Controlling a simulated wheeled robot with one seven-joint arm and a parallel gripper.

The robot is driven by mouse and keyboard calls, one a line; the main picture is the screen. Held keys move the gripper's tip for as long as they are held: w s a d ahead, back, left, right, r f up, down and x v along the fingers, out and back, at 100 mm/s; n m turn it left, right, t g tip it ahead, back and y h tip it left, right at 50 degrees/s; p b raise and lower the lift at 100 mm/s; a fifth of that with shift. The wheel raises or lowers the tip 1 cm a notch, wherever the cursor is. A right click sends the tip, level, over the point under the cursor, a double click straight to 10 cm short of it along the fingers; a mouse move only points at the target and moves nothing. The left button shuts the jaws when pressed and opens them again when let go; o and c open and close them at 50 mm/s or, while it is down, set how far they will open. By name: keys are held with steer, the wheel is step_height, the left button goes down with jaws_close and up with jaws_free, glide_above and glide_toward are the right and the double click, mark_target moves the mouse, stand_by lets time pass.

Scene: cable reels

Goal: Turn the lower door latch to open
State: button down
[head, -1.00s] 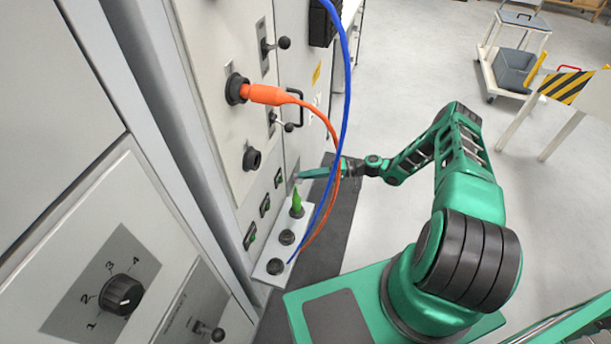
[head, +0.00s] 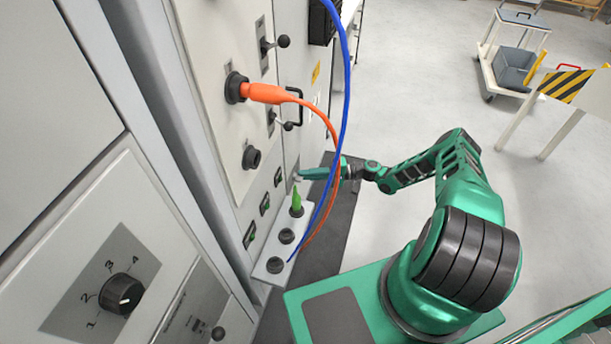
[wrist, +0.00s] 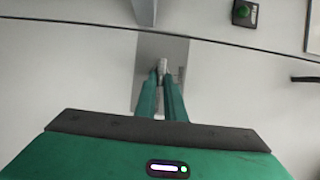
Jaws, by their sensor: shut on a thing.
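The lower door latch (wrist: 162,64) is a small pale metal lever on a grey backing plate (wrist: 177,48) on the pale cabinet door. In the wrist view my gripper (wrist: 161,78) has its two green fingers close together on either side of the lever, shut on it. In the head view my gripper (head: 299,175) reaches the cabinet front low down, behind the hanging cables. The latch is mostly hidden there by the fingers, and its exact angle cannot be told.
An orange plug (head: 265,94) with its cable and a blue cable (head: 345,100) hang in front of my gripper. A green plug (head: 297,202) stands on a socket ledge below. A trolley (head: 510,60) and a striped barrier (head: 566,85) stand at right; open floor lies between.

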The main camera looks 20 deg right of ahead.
steer(key=shift+f, duration=0.25)
steer(key=c, duration=1.8)
jaws_free()
steer(key=shift+c, duration=0.2)
steer(key=shift+r, duration=0.1)
steer(key=v, duration=1.1)
